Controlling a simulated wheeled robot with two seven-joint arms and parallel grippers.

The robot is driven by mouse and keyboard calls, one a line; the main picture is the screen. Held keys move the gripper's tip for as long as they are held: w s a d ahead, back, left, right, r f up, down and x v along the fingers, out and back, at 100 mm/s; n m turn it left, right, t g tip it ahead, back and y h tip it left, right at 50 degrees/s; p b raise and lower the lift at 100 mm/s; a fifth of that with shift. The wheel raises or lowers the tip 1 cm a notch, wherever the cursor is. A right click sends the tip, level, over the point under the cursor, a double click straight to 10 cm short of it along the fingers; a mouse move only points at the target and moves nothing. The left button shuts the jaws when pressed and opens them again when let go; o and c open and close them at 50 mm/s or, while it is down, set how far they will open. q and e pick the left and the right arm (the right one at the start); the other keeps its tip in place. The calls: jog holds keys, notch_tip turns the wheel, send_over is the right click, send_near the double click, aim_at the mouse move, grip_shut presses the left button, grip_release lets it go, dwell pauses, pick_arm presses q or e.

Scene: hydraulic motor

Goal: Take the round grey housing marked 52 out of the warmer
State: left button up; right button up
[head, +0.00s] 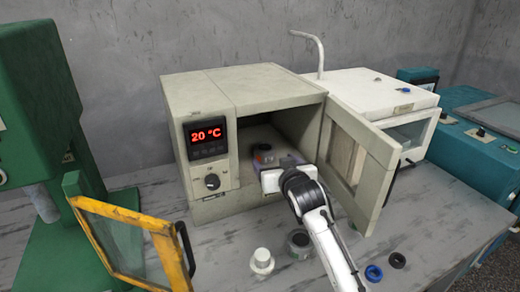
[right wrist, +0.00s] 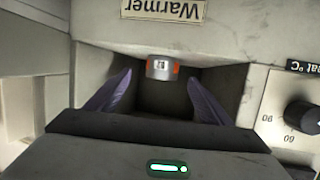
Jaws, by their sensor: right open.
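The warmer (head: 250,90) is a beige box with its door (head: 358,165) swung open to the right and a display reading 20 °C. A small round grey housing (right wrist: 162,68) with orange patches and a small label stands inside; the number is too small to read. In the head view the housing (head: 263,151) looks dark, with an orange mark. My right gripper (right wrist: 160,77) is open at the warmer's opening. Its two purple fingers stand on either side of the housing's line, apart from it, with the housing beyond the tips. The right gripper (head: 277,163) also shows in the head view. My left gripper is out of view.
On the table before the warmer are a white stepped part (head: 262,261), a grey round part (head: 299,244), a blue ring (head: 374,273) and a black ring (head: 397,260). A green press (head: 40,90) with a yellow guard (head: 125,215) stands left. A white machine (head: 385,95) is behind the door.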

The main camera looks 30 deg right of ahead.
aim_at(267, 154)
jog(key=shift+x, duration=1.2)
jog(key=x, duration=0.4)
jog(key=shift+w+a+r, duration=0.2)
jog(key=shift+w+a, duration=0.05)
jog(key=shift+w, duration=0.15)
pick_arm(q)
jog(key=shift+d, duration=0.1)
pick_arm(e)
jog(key=shift+w+d+f, duration=0.1)
jog(key=shift+w+f, duration=0.05)
jog(key=shift+w, duration=0.25)
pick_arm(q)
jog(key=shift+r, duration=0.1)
pick_arm(e)
jog(key=c, duration=1.5)
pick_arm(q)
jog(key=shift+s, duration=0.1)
pick_arm(e)
jog(key=shift+c, duration=0.2)
